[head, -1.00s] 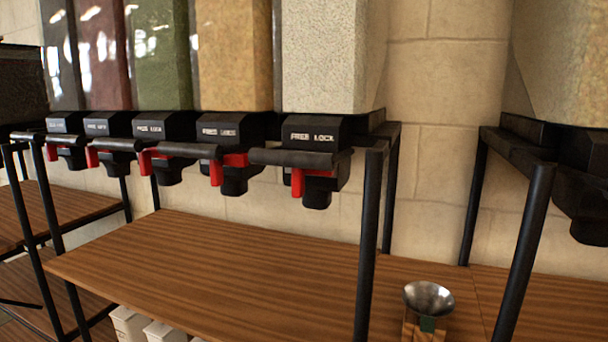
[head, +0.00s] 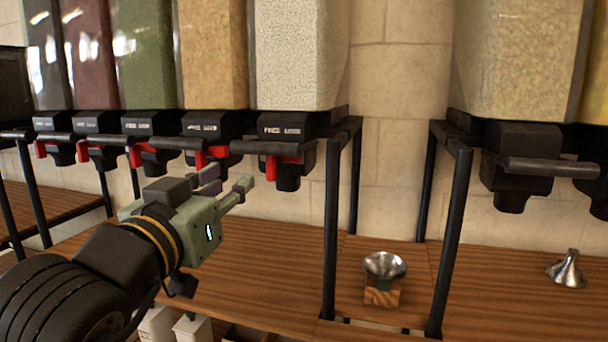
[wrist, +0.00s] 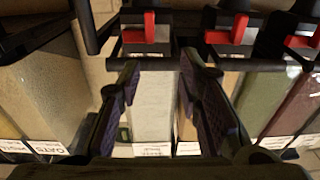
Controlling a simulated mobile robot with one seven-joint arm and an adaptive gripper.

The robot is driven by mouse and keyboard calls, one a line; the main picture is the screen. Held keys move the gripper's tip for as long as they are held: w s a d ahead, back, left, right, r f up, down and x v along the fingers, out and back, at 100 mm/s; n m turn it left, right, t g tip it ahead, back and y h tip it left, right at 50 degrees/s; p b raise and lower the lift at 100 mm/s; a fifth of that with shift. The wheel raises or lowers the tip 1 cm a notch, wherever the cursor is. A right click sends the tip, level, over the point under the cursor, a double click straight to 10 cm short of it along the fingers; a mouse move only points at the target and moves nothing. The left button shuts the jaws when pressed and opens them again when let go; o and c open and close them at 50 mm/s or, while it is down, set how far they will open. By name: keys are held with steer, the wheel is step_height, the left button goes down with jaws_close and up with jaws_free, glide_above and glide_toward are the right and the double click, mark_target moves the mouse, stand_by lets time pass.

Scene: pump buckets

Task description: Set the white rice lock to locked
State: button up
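The white rice dispenser (head: 300,55) holds pale speckled grain and is the rightmost of the left row in the head view. Its black valve block (head: 287,128) has a "FREE LOCK" label, and its red lock lever (head: 271,168) hangs below at the left. In the wrist view this red lever (wrist: 149,25) is upright, beyond the dark handle bar (wrist: 150,64). My gripper (head: 228,180) is open and empty, below and left of the lever in the head view. In the wrist view my gripper (wrist: 159,65) has its spread fingers facing the bar, with no clear contact with the lever.
Similar dispensers with red levers, such as the yellow-grain one (head: 212,55), stand to the left. A black frame post (head: 331,225) is close on the right.

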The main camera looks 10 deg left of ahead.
mark_target(269, 170)
steer(key=shift+m+g+h, duration=0.3)
steer(key=shift+g, duration=0.1)
steer(key=w+p, duration=0.1)
steer(key=w, duration=0.2)
steer(key=w+d+f, duration=0.1)
steer(key=w, duration=0.3)
steer(key=w+p, duration=0.1)
steer(key=w, duration=0.3)
steer(key=shift+d+f+p, duration=0.15)
steer(key=shift+d+p, duration=0.15)
steer(key=shift+d, duration=0.05)
jaws_close()
